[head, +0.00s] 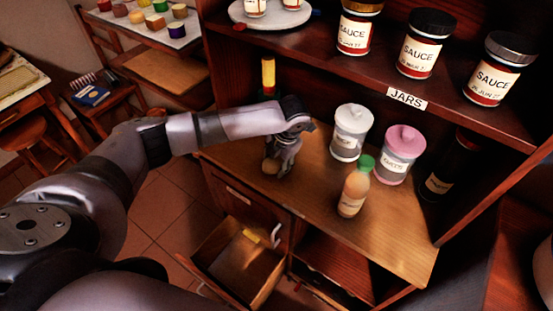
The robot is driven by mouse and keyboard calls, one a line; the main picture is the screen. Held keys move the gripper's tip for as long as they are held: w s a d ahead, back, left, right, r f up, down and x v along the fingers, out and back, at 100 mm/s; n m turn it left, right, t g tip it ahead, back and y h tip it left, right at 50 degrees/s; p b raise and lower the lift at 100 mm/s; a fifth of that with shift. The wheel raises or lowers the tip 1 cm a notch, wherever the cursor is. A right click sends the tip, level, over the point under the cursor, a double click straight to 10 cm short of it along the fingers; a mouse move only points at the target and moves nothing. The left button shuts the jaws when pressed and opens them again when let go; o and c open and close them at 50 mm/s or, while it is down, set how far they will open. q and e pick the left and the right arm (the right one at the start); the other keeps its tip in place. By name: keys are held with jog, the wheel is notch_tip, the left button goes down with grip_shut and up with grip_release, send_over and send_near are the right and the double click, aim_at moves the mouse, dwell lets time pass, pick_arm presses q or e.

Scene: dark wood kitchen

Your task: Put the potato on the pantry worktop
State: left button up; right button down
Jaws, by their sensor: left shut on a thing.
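The potato (271,166) is a small brown lump at the left part of the pantry worktop (330,205). My left gripper (276,164) reaches in from the left and points down, shut on the potato just at or above the wood. I cannot tell whether the potato touches the worktop. The gripper's fingers hide part of it. My right gripper is not in view.
On the worktop stand a white jar (351,133), a pink-lidded jar (400,155), a green-capped bottle (356,187) and a dark jar (447,168). Sauce jars (421,50) fill the shelf above. An open drawer (235,265) juts out below.

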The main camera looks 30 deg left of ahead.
pick_arm(q)
jog(key=shift+w, duration=0.1)
jog(key=shift+f, duration=0.1)
jog(key=o, duration=1.2)
jog(key=shift+o, duration=0.2)
jog(key=v, duration=1.2)
jog(key=shift+b, duration=0.45)
